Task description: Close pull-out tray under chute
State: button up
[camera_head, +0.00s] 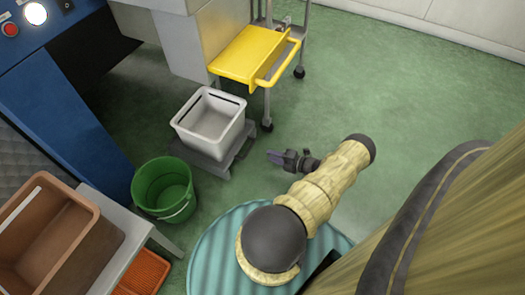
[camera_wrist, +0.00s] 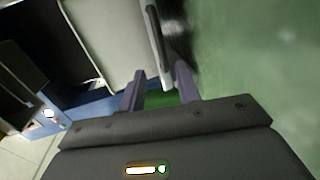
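The yellow tray (camera_head: 248,54) with a yellow bar handle (camera_head: 279,64) is at the top middle of the head view. It sticks out beside a pale grey housing (camera_head: 190,42), within a grey wheeled frame; how far it is pulled out is hard to tell. My gripper (camera_head: 272,156) is over the green floor, below the tray in the picture and clearly apart from its handle. I cannot make out the tray for sure in the wrist view.
A white bin (camera_head: 209,122) on a low grey base stands left of my gripper. A green bucket (camera_head: 163,188) and a brown crate (camera_head: 52,236) on a pale stand are further left. A blue machine (camera_head: 50,110) fills the upper left. Floor at right is clear.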

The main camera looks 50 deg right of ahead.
jog(key=v, duration=0.4)
jog(key=shift+s+d+p, duration=0.1)
jog(key=shift+s+p, duration=0.15)
jog(key=shift+p, duration=0.15)
